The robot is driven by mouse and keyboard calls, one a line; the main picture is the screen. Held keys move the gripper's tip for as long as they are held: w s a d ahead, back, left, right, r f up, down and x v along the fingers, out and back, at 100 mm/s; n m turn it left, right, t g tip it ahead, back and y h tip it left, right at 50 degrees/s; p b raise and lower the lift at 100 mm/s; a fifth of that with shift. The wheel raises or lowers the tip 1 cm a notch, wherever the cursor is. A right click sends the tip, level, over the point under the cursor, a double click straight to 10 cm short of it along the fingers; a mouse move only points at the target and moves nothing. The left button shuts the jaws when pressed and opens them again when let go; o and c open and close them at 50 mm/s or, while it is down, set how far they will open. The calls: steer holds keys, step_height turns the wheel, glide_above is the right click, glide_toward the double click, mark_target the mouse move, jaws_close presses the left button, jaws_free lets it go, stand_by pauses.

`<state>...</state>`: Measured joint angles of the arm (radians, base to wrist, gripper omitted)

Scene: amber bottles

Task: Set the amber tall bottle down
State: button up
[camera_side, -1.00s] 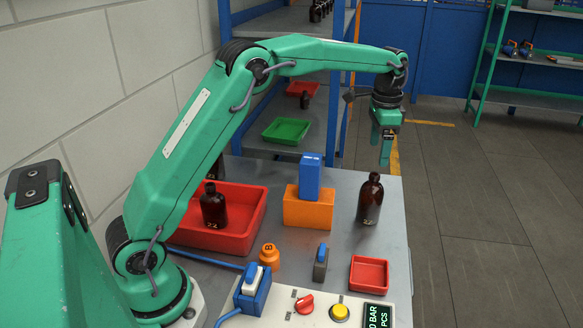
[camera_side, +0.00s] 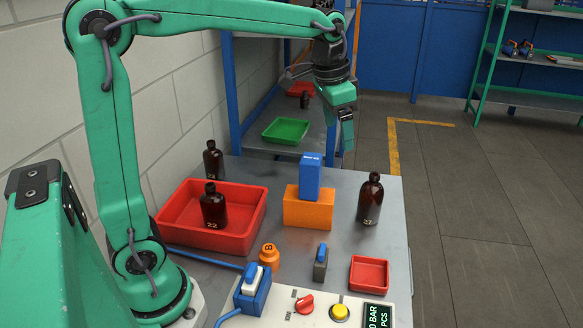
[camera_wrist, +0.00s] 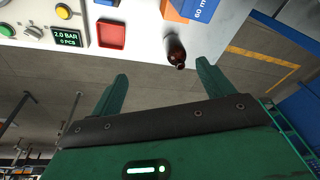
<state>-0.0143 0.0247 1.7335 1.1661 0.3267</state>
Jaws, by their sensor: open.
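An amber tall bottle (camera_side: 370,200) stands upright on the right part of the grey table, right of the orange block. It also shows in the wrist view (camera_wrist: 176,50), beyond the fingers. My gripper (camera_side: 346,130) is raised above the table's far side, up and left of that bottle in the side view and clear of it. In the wrist view its two fingers (camera_wrist: 160,84) are spread, with nothing between them. A shorter amber bottle (camera_side: 213,206) stands in the red tray (camera_side: 250,235). Another amber bottle (camera_side: 213,160) stands behind that tray, its base partly hidden.
An orange block (camera_side: 308,212) with a blue block (camera_side: 311,178) on top stands mid-table. In front are an orange weight-like piece (camera_side: 269,257), a small grey-blue piece (camera_side: 320,264), a small red tray (camera_side: 369,274) and a control panel (camera_side: 322,314). A shelf with a green tray (camera_side: 287,130) stands behind.

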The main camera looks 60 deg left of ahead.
steer(key=s+f+n+t, duration=0.1)
steer(key=s+f, duration=0.1)
steer(key=s, duration=0.7)
steer(key=s+f+n+t, duration=0.2)
steer(key=s+f, duration=0.1)
steer(key=s, duration=0.7)
steer(key=shift+s+d+n, duration=0.3)
